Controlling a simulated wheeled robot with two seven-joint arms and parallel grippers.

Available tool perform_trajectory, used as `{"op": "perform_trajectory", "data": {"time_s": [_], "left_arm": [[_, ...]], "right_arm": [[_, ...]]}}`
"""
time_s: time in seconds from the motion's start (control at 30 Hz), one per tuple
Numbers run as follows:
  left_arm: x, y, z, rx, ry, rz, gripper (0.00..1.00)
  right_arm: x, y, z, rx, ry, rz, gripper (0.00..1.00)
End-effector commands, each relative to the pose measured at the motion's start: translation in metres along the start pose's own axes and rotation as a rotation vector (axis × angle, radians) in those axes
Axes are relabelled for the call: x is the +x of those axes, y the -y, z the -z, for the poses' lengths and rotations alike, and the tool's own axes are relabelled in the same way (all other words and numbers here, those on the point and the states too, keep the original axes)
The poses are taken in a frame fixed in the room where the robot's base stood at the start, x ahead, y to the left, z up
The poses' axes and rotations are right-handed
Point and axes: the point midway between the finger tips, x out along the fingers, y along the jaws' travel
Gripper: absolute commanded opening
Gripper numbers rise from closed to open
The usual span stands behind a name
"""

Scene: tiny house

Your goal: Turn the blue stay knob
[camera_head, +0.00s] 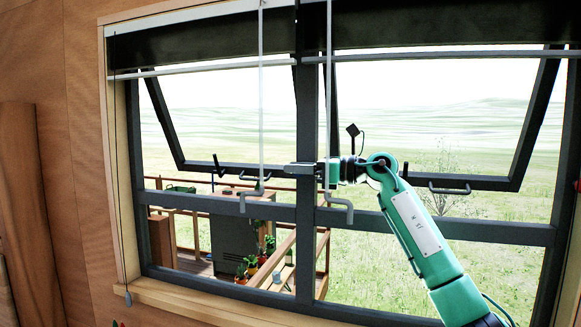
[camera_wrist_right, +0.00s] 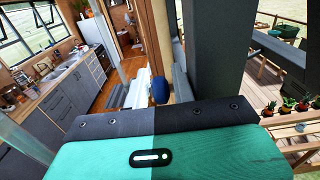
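The blue stay knob (camera_wrist_right: 160,89) shows in the right wrist view as a small dark blue round knob beside a dark window post. I cannot make it out in the head view, where the gripper and frame bars cover that area. My right gripper (camera_head: 302,168) points left at the central window post in the head view. In the right wrist view its grey fingers (camera_wrist_right: 160,92) stand apart, one on each side of the knob. I cannot tell whether either finger touches it. My left gripper is in neither view.
Two tilted window sashes (camera_head: 440,182) with dark handles hang open outward. Two pale crank rods (camera_head: 261,110) hang before the window, close to my right gripper. A wooden sill (camera_head: 190,300) runs below. Outside is a deck with potted plants (camera_head: 250,263).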

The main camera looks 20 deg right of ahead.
Motion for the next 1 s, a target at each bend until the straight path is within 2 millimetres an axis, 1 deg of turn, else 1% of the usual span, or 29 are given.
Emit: {"op": "perform_trajectory", "data": {"time_s": [0.27,0.3,0.37,0.4,0.43,0.57,0.67,0.83,1.0], "left_arm": [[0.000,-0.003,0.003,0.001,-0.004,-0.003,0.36],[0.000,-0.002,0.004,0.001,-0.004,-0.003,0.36],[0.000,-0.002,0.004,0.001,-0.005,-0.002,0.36],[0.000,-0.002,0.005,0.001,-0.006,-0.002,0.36],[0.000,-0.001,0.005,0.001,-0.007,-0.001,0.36],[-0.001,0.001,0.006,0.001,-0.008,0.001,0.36],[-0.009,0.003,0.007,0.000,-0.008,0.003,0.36],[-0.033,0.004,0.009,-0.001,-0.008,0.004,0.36],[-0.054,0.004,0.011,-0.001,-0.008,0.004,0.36]], "right_arm": [[0.001,0.000,0.000,0.000,0.000,0.001,0.25],[0.001,0.000,0.000,0.000,0.000,0.001,0.22],[0.001,0.000,0.000,0.000,0.000,0.001,0.10],[0.001,0.000,0.000,0.000,0.000,0.001,0.02],[0.001,0.000,0.000,0.000,0.000,0.001,0.00],[0.001,0.000,-0.001,-0.001,-0.003,0.001,0.00],[0.001,0.000,-0.005,-0.004,-0.034,0.001,0.00],[0.002,0.000,-0.009,-0.005,-0.163,0.002,0.00],[0.003,0.000,-0.008,-0.003,-0.305,0.002,0.00]]}}
